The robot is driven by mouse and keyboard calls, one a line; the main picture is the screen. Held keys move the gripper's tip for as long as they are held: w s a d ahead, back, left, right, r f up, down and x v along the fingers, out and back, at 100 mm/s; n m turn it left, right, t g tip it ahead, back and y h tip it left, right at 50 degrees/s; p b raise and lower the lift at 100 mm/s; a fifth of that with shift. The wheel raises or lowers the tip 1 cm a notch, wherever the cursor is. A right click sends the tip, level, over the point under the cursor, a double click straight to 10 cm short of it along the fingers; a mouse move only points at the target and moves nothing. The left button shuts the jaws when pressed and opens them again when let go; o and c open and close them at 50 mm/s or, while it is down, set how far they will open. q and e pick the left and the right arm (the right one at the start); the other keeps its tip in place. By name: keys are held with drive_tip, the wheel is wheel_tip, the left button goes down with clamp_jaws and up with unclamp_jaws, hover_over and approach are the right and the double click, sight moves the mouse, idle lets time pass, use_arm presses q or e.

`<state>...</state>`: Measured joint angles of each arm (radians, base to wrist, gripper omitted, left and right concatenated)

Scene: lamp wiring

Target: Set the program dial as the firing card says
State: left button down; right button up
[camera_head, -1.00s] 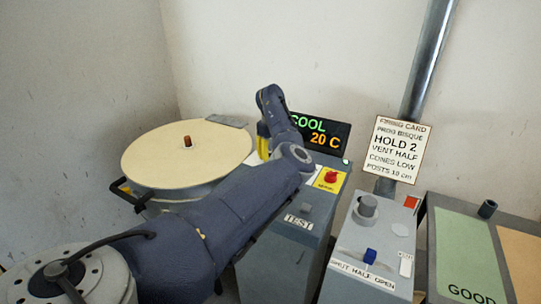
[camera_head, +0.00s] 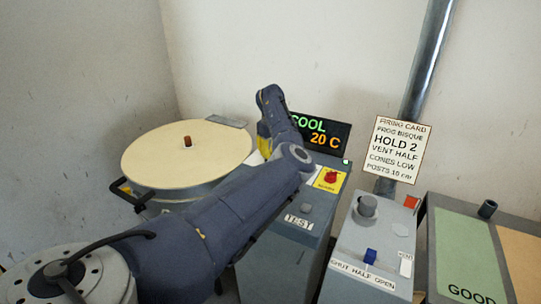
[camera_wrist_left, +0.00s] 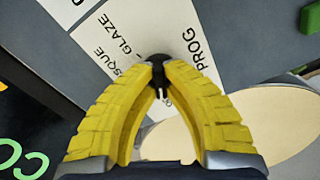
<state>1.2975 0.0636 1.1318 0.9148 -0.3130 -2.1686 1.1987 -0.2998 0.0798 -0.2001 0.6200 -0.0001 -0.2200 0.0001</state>
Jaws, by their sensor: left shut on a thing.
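The program dial (camera_wrist_left: 158,70) is a small dark knob on a white label plate reading PROG, GLAZE and a partly covered word ending in SQUE. My left gripper (camera_wrist_left: 158,66) has its yellow fingers closed around the knob. A short white mark shows between the fingers; which label it points at I cannot tell. In the head view, my left gripper (camera_head: 264,146) is mostly hidden behind my arm, and so is the dial. The firing card (camera_head: 398,149) reads PROG BISQUE, HOLD 2, VENT HALF, CONES LOW. My right gripper is not in view.
A round kiln with a cream lid (camera_head: 186,152) stands at the left. A display (camera_head: 320,133) reads COOL 20 C. A red knob (camera_head: 332,177) sits on a yellow plate. A vent box with a blue slider (camera_head: 370,256) and a green GOOD panel (camera_head: 463,250) stand at the right.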

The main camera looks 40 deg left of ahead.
use_arm(q)
drive_tip(key=m, duration=0.4)
drive_tip(key=shift+m, duration=0.3)
drive_tip(key=m, duration=0.9)
drive_tip(key=shift+f+m, duration=0.1)
drive_tip(key=shift+m, duration=1.7)
drive_tip(key=c, duration=1.5)
unclamp_jaws()
drive_tip(key=shift+o, duration=0.2)
